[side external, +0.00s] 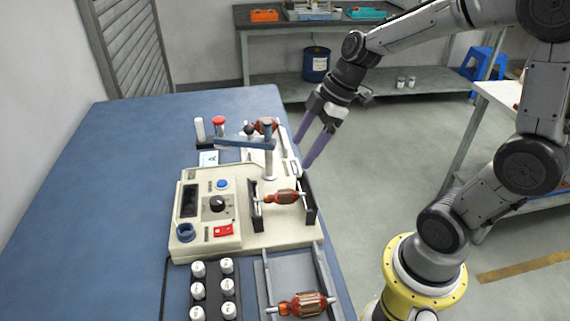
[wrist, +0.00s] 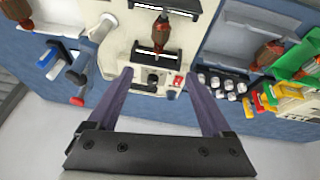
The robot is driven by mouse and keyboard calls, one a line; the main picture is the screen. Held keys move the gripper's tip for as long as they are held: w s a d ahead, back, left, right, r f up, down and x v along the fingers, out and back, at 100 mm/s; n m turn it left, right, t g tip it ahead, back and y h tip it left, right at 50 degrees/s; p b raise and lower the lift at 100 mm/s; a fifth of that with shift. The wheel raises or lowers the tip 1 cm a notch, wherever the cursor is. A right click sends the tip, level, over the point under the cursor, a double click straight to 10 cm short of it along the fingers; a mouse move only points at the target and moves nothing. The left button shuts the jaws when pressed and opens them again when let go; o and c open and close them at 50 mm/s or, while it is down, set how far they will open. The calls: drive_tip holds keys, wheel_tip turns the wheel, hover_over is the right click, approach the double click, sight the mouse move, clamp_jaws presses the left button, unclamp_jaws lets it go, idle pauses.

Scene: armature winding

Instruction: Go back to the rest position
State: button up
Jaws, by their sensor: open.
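My gripper (side external: 306,150) is open and empty, with two long purple fingers pointing down. It hangs in the air at the right edge of the blue table, just beyond the winding machine. In the wrist view its fingers (wrist: 164,98) are spread wide with nothing between them. The beige winding machine (side external: 245,215) stands on the table. A copper-wound armature (side external: 281,198) lies across the machine's dark holders, and it also shows in the wrist view (wrist: 158,32). A blue lever arm (side external: 243,142) on a post stands behind it.
A second armature (side external: 303,304) lies in a grey tray (side external: 330,275) at the front. Another armature (side external: 264,126) sits at the back. Several white spools (side external: 199,290) stand at the front left. The table (side external: 110,200) is clear on its left. Open floor lies right of the table.

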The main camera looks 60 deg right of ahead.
drive_tip(key=s+a+r+n+t, duration=0.1)
drive_tip(key=s+a+r, duration=0.2)
drive_tip(key=s+r, duration=0.15)
drive_tip(key=s+d+m+h, duration=0.1)
drive_tip(key=s+m+h, duration=0.1)
drive_tip(key=s+m, duration=0.8)
drive_tip(key=shift+s+r+m+t+h, duration=0.15)
drive_tip(key=shift+r+m+t+h, duration=0.15)
drive_tip(key=shift+m+t+h, duration=0.1)
